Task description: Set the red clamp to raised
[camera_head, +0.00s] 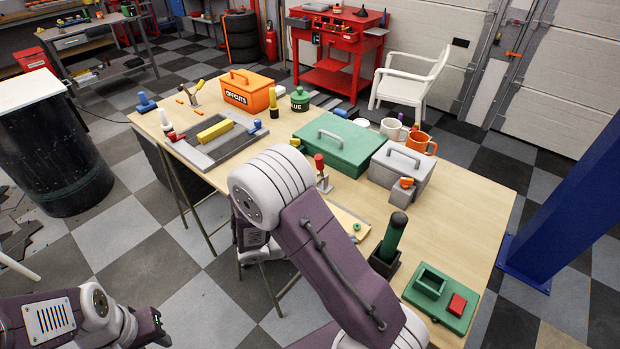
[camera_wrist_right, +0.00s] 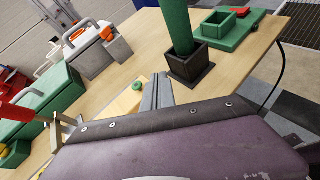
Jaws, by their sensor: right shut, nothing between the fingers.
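The red clamp (camera_head: 320,164) is on the wooden table, just left of the grey box, with its metal base beside the green box. My right gripper's fingers (camera_wrist_right: 158,91) are together and empty, near a small green knob and apart from the clamp's red handle. In the head view my right forearm hides these fingers. My left arm is at the lower left, its gripper out of view.
The green box (camera_head: 345,150) and grey box (camera_head: 401,177) stand close behind the clamp. A dark holder with a green cylinder (camera_head: 393,237) and a green block fixture (camera_head: 440,297) are to the right. An orange box (camera_head: 248,92) and tray (camera_head: 203,160) are to the left.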

